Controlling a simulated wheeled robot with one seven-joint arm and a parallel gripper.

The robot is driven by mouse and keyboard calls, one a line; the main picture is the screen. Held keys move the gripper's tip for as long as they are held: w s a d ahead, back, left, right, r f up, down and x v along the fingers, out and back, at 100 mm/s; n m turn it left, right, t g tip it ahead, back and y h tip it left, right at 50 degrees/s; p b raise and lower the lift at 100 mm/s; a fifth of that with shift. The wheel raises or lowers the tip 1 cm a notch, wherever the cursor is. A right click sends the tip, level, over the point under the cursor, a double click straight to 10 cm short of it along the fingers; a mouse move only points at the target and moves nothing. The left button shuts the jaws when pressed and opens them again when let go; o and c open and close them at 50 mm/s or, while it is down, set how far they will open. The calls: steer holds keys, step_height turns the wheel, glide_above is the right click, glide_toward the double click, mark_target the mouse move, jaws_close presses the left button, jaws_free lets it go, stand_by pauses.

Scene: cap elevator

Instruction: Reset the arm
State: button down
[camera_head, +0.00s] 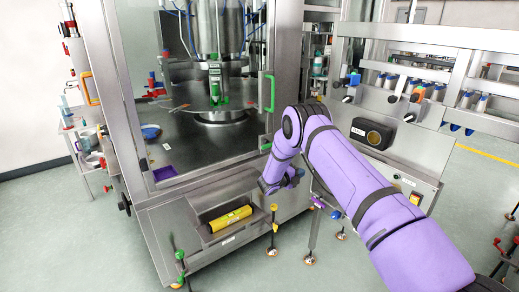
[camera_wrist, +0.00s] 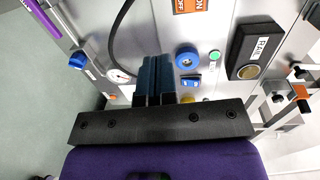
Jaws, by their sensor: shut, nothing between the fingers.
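My gripper (camera_wrist: 153,82) shows in the wrist view with its dark blue-grey fingers together and nothing held between them. It points at a grey machine panel; I cannot tell the exact gap to it. In the head view my purple arm reaches forward from the lower right and bends down, and my gripper (camera_head: 283,183) hangs in front of the steel machine, near its lower right corner. The fingertips are small and partly hidden there.
The steel machine (camera_head: 180,215) has a green door handle (camera_head: 268,93) and a tray with a yellow cylinder (camera_head: 230,218). A panel in the wrist view carries a blue knob (camera_wrist: 187,57), a gauge (camera_wrist: 121,75) and a black box (camera_wrist: 256,48). Open floor (camera_head: 70,235) lies left.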

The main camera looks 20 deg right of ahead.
steer(key=w+a+r+n+t+y, duration=0.1)
steer(key=a+r+n+t+y, duration=0.15)
steer(key=r, duration=0.55)
steer(key=w+a+r+n+t+y, duration=0.1)
steer(key=w+r+n+t+y, duration=0.15)
steer(key=r, duration=0.55)
steer(key=w+a+r+n+t+y, duration=0.1)
steer(key=a+r+n+y, duration=0.15)
steer(key=r, duration=0.55)
steer(key=s+a+r+n+t+y, duration=0.1)
steer(key=s+a+r+n+y, duration=0.2)
steer(key=s+r+n, duration=0.45)
steer(key=s+a+r+n+y, duration=0.3)
steer(key=s+a+r+y, duration=0.15)
steer(key=r, duration=0.55)
steer(key=s+a+r+n+g+y, duration=0.1)
steer(key=s+r+n+g, duration=0.2)
steer(key=s, duration=0.8)
steer(key=s+a+r+n+y, duration=0.25)
steer(key=s+n, duration=0.25)
steer(key=s, duration=0.7)
steer(key=s+d+f+n+g+h, duration=0.1)
steer(key=s+f+n+g, duration=0.1)
steer(key=s, duration=1)
steer(key=s+d+f+n+g+h, duration=0.1)
steer(key=s+n, duration=0.3)
steer(key=s, duration=0.8)
steer(key=shift+s+d+f+g, duration=0.25)
steer(key=shift+d+f+g, duration=0.45)
steer(key=shift+g, duration=0.1)
